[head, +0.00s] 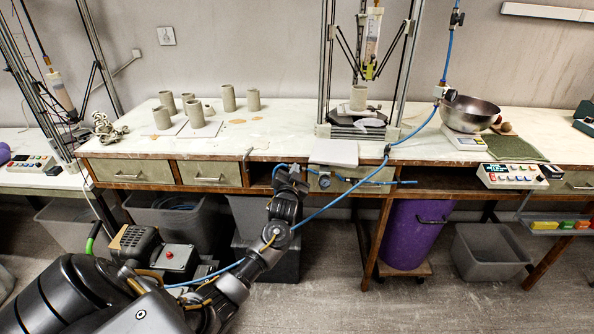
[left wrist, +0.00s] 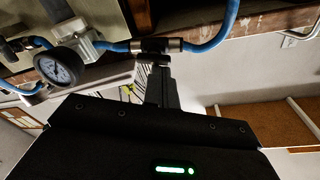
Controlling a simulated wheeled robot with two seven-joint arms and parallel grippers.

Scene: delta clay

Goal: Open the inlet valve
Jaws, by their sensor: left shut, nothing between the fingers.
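A blue air hose runs along the bench's front edge, through a pressure gauge (head: 324,181) and its grey fitting. The gauge also shows in the left wrist view (left wrist: 60,67), its dial facing me. An inline fitting with metal ends and a dark middle (left wrist: 160,45), which looks like the inlet valve, sits on the hose right of the gauge there. My left gripper (head: 290,177) is at the bench front, left of the gauge. Its shut, empty fingers (left wrist: 157,66) point at that fitting; I cannot tell whether they touch it. The valve handle's position is unclear. My right gripper is not in view.
A compressor with a red button (head: 174,256) stands on the floor beside my left arm. Clay cups (head: 228,98) and a clay printer (head: 359,100) stand on the bench. A purple bin (head: 410,235) stands below. The blue hose crosses in front of the bench.

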